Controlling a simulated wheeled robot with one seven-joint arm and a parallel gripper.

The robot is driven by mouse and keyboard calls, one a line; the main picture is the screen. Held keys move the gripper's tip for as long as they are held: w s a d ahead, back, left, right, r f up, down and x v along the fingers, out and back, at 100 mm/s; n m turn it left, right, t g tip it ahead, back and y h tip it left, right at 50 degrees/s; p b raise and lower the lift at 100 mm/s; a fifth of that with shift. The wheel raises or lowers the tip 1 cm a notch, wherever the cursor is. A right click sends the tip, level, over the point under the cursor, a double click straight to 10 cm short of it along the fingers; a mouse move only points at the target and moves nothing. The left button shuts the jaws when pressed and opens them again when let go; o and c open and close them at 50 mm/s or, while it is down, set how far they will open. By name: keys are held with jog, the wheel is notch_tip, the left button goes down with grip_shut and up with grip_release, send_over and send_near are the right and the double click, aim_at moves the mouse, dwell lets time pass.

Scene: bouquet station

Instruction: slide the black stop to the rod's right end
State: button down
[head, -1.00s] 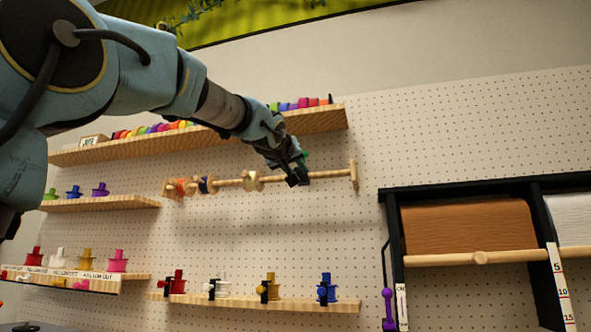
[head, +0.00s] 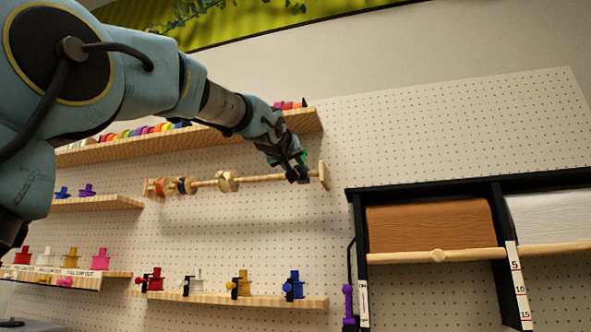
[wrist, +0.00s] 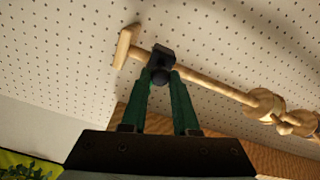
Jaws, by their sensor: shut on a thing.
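The wooden rod (head: 262,179) runs across the pegboard, and its right end carries a wooden end piece (head: 323,175). In the wrist view the end piece (wrist: 125,46) appears at the left of the rod (wrist: 215,84). The black stop (wrist: 163,56) sits on the rod close to the end piece, with a short stretch of bare rod between them. My gripper (wrist: 160,78) is shut on the stop's round black knob. In the head view my gripper (head: 298,167) is near the rod's right end and partly hides the stop.
A pale wooden spool (head: 228,181) and other ribbon spools (head: 178,186) sit farther left on the rod. A shelf of coloured rolls (head: 305,121) is above, and a shelf with several spools (head: 220,298) below. A black-framed paper rack (head: 355,220) stands at the right.

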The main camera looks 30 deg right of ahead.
jog(key=c, duration=0.7)
grip_release()
jog(key=b+v, duration=0.3)
jog(key=v, duration=0.7)
jog(key=shift+s+a, duration=0.3)
